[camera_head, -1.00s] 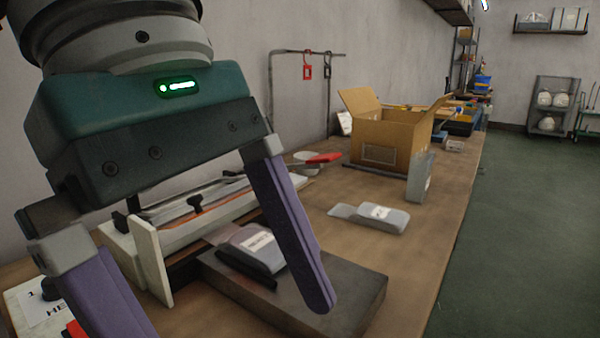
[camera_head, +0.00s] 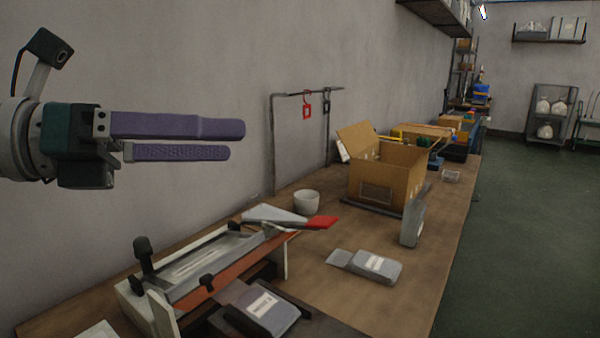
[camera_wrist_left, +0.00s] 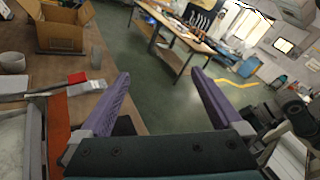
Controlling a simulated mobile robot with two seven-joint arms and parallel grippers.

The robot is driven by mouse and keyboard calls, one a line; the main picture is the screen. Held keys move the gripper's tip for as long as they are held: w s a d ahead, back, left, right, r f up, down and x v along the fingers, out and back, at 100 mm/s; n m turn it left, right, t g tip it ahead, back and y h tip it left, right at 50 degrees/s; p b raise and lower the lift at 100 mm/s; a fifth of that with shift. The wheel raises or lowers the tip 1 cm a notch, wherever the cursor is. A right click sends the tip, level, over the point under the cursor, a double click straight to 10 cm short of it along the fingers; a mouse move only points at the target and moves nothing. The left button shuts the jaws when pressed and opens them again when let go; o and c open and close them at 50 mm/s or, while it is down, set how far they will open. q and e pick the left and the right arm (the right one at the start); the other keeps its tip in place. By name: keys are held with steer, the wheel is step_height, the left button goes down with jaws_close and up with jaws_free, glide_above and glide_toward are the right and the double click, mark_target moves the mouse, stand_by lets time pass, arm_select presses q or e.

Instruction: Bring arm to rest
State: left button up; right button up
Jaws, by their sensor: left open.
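My left gripper (camera_head: 236,140) is raised in the air at the upper left of the head view, in front of the grey wall. Its two purple fingers point right and are apart, with nothing between them. In the left wrist view the fingers (camera_wrist_left: 160,78) are spread wide, with green floor showing between them. The gripper is clear of the workbench (camera_head: 325,262) and touches nothing. My right gripper is in neither view.
A metal boarding fixture (camera_head: 205,265) stands at the near left of the bench. A grey labelled packet (camera_head: 268,310) lies beside it. Another packet (camera_head: 375,266), a white bowl (camera_head: 307,202) and an open cardboard box (camera_head: 388,178) stand farther along. Green floor (camera_head: 530,240) is clear at right.

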arm_select(q)
steer(key=w+a+r+n+t+y, duration=0.3)
steer(key=w+a+r+n+t, duration=0.55)
steer(key=n+t, duration=0.35)
steer(key=w+a+r+n+t+y, duration=0.1)
steer(key=w+a+n+t+y, duration=0.3)
steer(key=a+n+y, duration=0.7)
steer(key=s+a+f+n+g+y, duration=0.3)
steer(key=a+f+n+g+y, duration=0.7)
steer(key=f+n, duration=0.6)
steer(key=s+d+f+n+g+h, duration=0.2)
steer(key=s+d+f+g+h, duration=0.15)
steer(key=s+f, duration=0.4)
steer(key=s+d+f+n+g+h, duration=0.25)
steer(key=s+d+f+g, duration=0.2)
steer(key=s+f, duration=0.35)
steer(key=s+d+r+m+h, duration=0.1)
steer(key=s+d, duration=0.5)
steer(key=s, duration=0.4)
steer(key=s+d+h, duration=0.2)
steer(key=s+d, duration=0.4)
steer(key=s, duration=0.4)
step_height(320, 180, up, 38)
steer(key=p, duration=3.8)
steer(key=shift+r, duration=0.2)
